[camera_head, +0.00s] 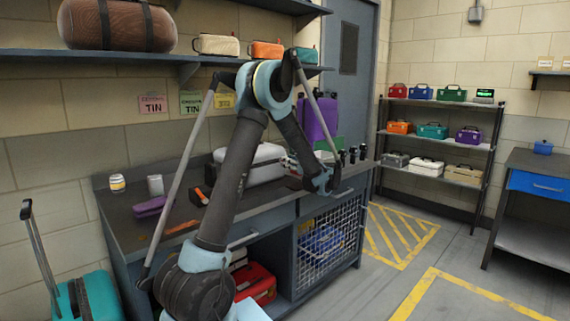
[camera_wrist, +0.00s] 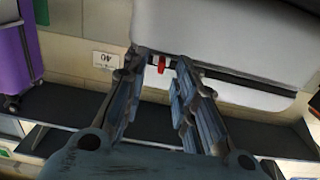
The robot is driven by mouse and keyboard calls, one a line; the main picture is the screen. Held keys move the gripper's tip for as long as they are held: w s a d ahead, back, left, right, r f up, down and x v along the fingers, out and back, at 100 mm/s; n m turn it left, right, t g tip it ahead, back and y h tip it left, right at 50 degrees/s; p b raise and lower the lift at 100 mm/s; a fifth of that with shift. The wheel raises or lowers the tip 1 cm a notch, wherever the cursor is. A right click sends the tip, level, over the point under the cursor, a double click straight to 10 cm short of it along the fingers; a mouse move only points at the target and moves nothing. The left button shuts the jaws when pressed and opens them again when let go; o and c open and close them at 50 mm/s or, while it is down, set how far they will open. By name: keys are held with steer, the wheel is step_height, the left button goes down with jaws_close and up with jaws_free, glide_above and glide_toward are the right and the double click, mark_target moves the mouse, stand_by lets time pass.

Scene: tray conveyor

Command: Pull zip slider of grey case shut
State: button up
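The grey case (camera_head: 255,158) lies on the workbench behind my arm in the head view, partly hidden by it. In the wrist view the case (camera_wrist: 255,40) fills the upper right, with a dark seam along its side. A small red piece, which looks like the zip slider (camera_wrist: 162,66), sits at the case's left end on that seam. My gripper (camera_wrist: 164,62) is open, its two fingertips apart on either side of the red piece. Contact cannot be told. In the head view my gripper (camera_head: 325,183) is at the right end of the case, over the bench's front edge.
On the workbench (camera_head: 130,222), a purple pouch (camera_head: 152,206), a yellow-banded tin (camera_head: 117,183) and a grey cup (camera_head: 155,185) stand left. A purple suitcase (camera_head: 318,118) and small black items (camera_head: 352,155) are at the back right. A shelf (camera_head: 100,56) runs above.

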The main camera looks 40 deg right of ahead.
steer(key=s, duration=0.9)
steer(key=shift+s+d, duration=0.3)
steer(key=shift+d, duration=0.05)
